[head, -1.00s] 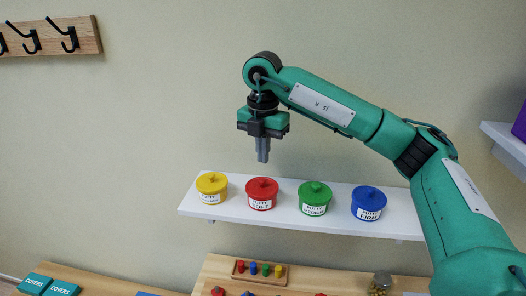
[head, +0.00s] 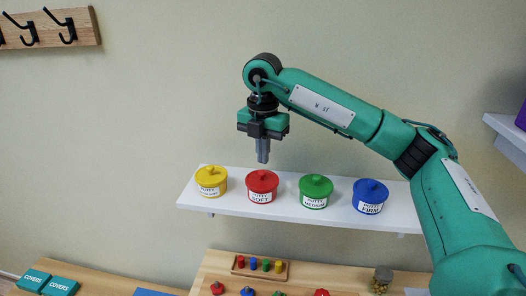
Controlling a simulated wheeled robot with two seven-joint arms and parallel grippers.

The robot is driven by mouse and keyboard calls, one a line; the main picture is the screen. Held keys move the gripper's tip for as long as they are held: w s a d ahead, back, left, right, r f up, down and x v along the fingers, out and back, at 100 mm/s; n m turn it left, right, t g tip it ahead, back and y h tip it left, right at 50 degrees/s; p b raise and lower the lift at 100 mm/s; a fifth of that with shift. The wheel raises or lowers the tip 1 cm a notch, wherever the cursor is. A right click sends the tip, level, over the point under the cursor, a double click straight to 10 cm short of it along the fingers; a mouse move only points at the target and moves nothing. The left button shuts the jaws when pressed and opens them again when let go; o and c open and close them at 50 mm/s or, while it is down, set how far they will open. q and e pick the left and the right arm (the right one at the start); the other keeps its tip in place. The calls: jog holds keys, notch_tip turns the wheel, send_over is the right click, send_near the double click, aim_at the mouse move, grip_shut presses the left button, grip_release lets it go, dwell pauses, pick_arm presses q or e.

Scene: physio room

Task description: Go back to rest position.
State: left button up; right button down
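My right gripper (head: 263,150) hangs from the raised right arm, pointing down, just above the red putty pot on the wall shelf. Its two fingers are close together with nothing seen between them. It is apart from the pots. My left gripper is not in view.
A white wall shelf (head: 290,213) holds a yellow pot (head: 211,182), a red pot (head: 262,187), a green pot (head: 315,193) and a blue pot (head: 369,197). Below, a wooden table (head: 215,272) bears a peg board (head: 259,274) and a jar (head: 382,280). Hooks (head: 62,28) are upper left.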

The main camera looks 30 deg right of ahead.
jog(key=shift+f+b, duration=0.8)
jog(key=shift+f, duration=0.45)
jog(key=shift+r, duration=0.1)
notch_tip(320, 180, up, 7)
jog(key=p, duration=0.4)
dwell(0.4)
dwell(0.5)
